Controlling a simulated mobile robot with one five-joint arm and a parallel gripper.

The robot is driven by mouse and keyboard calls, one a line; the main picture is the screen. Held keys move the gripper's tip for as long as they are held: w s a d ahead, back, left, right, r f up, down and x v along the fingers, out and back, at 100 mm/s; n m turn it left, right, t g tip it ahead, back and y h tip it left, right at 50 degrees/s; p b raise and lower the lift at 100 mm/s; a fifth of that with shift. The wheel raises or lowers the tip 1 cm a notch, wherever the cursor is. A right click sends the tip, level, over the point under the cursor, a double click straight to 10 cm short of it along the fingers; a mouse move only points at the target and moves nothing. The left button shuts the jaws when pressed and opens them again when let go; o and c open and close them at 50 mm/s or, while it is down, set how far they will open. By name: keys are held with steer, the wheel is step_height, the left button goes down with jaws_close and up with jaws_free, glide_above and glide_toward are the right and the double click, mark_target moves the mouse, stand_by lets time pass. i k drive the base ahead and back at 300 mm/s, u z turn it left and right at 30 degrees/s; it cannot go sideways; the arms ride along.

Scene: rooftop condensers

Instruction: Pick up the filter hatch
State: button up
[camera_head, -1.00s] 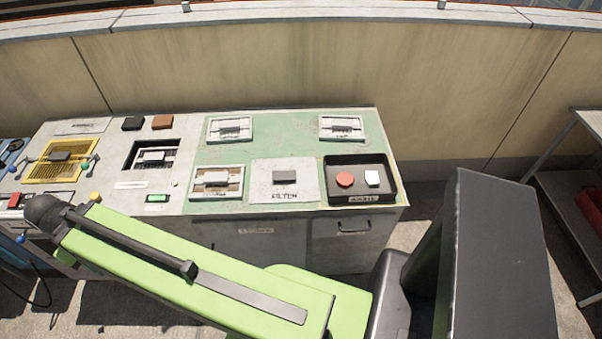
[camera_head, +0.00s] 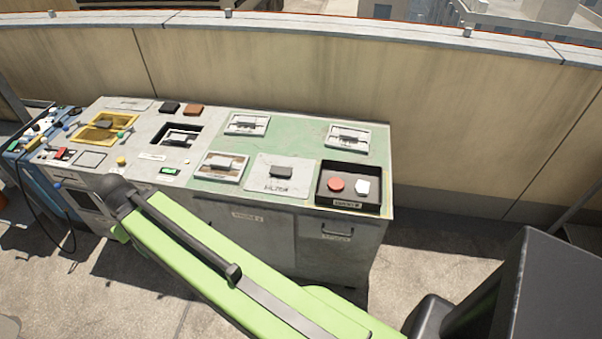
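The filter hatch (camera_head: 262,184) is a flat, light grey square plate with a dark grey block handle (camera_head: 281,172) and lettering along its front edge that seems to read FILTER. It lies on the green part of the console top (camera_head: 296,128), between a white-framed slot on its left and a black tray on its right. My green arm link crosses the lower middle of the view, in front of the console. My gripper does not show, so its state is hidden.
The black tray (camera_head: 348,205) holds a red round piece (camera_head: 336,185) and a white piece (camera_head: 362,186). White-framed slots (camera_head: 247,124) with grey handles surround the hatch. A yellow panel (camera_head: 103,127) is at left. A parapet wall (camera_head: 300,70) stands behind; open floor lies at right.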

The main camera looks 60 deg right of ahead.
mark_target(270, 174)
steer(key=u, duration=0.15)
steer(key=i, duration=0.95)
steer(key=z, duration=0.1)
